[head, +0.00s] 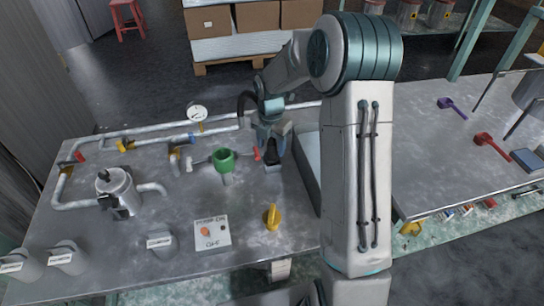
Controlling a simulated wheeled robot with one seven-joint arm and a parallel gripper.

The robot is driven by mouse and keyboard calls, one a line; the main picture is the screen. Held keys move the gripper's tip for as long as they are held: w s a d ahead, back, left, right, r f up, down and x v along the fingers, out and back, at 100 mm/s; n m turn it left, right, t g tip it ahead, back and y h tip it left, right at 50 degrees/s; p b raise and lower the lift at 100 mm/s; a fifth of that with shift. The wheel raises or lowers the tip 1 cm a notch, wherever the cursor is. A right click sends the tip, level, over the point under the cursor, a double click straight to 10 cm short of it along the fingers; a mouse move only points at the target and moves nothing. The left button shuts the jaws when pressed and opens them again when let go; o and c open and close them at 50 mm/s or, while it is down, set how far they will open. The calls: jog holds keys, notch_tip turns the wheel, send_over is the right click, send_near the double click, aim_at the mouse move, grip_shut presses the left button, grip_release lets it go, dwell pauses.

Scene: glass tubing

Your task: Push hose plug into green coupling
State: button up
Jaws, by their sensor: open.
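The green coupling (224,159) stands upright on the metal bench, left of my gripper, with its round open top facing up. Thin arms reach out from it to both sides; a small red piece (257,154) shows at the right, close to my gripper. My gripper (272,163) points down over the bench, open, just right of the coupling and apart from it. Its fingers are small and dark here. I cannot clearly make out the hose plug; a dark curved hose-like shape (246,102) shows beside my wrist.
Pipes with a gauge (197,113) run along the bench's back. A metal pot (117,187), a labelled switch plate (212,232) and a yellow knob (272,217) are on the bench. A grey tray-like box (309,175) lies right of my gripper.

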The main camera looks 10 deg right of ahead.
aim_at(272, 152)
notch_tip(272, 152, down, 4)
jog(key=shift+w+d+f+b, duration=0.1)
jog(key=shift+d+b, duration=0.05)
jog(key=shift+b, duration=0.2)
jog(key=shift+c, duration=0.4)
jog(key=c, duration=0.8)
